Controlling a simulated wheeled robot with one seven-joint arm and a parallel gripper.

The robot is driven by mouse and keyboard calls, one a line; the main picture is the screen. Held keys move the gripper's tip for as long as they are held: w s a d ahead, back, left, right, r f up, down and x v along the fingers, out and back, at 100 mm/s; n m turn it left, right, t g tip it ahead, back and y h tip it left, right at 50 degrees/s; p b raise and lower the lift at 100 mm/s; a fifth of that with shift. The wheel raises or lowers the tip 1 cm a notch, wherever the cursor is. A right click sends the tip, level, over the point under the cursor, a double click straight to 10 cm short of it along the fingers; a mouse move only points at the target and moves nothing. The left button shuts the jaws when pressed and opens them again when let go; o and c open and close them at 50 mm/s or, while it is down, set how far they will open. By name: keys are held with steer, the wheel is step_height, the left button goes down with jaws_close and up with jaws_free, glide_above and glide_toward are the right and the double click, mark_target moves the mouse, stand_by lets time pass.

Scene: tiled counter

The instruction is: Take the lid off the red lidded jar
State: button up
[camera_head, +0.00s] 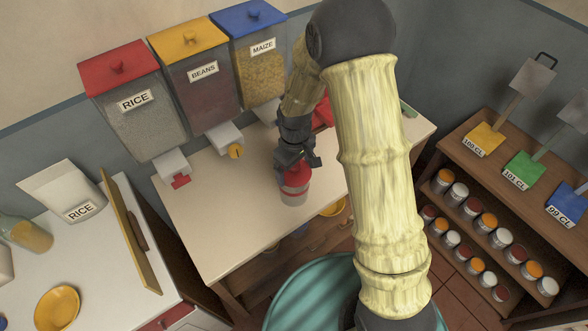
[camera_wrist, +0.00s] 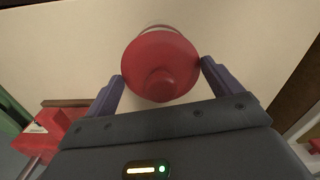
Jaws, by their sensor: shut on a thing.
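The red lidded jar (camera_head: 293,198) stands upright on the pale counter, near its front edge in the head view. Its red lid (camera_wrist: 160,60) with a round knob fills the upper middle of the wrist view. My gripper (camera_head: 298,166) reaches down from above, with one finger on each side of the lid. It is shut on the lid, which appears still seated on the jar. In the wrist view the lid hides most of the jar body.
Rice (camera_head: 135,105), beans (camera_head: 198,80) and maize (camera_head: 258,60) dispensers hang on the wall behind the counter (camera_head: 230,235). A red object (camera_head: 322,115) lies behind my arm. Bare counter lies left of the jar. A shelf of small cans (camera_head: 480,225) stands at right.

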steer(key=shift+r, duration=0.15)
step_height(320, 180, up, 10)
steer(key=shift+f+b, duration=0.1)
steer(key=shift+b, duration=0.55)
stand_by(0.3)
